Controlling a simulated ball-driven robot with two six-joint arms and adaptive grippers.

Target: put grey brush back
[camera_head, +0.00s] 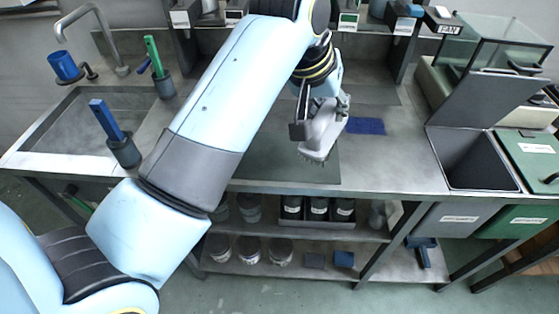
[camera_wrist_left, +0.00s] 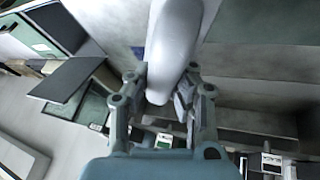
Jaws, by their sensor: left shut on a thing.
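The grey brush (camera_head: 322,130) is held above the steel counter, bristles facing down over the dark mat. My left gripper (camera_head: 330,101) is shut on it. In the left wrist view the brush's smooth grey body (camera_wrist_left: 177,45) passes between the fingers of my left gripper (camera_wrist_left: 160,88). A green brush (camera_head: 153,55) stands in a dark holder (camera_head: 164,86) at the back left. A blue brush (camera_head: 106,119) stands tilted in another dark holder (camera_head: 124,151) beside the sink. My right gripper is not in view.
A blue pad (camera_head: 366,126) lies on the counter (camera_head: 405,165), right of the brush. An open bin (camera_head: 476,160) with its lid raised and a green-lidded bin (camera_head: 530,158) are at the right. A sink (camera_head: 75,125) is at the left. The lower shelf holds several jars.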

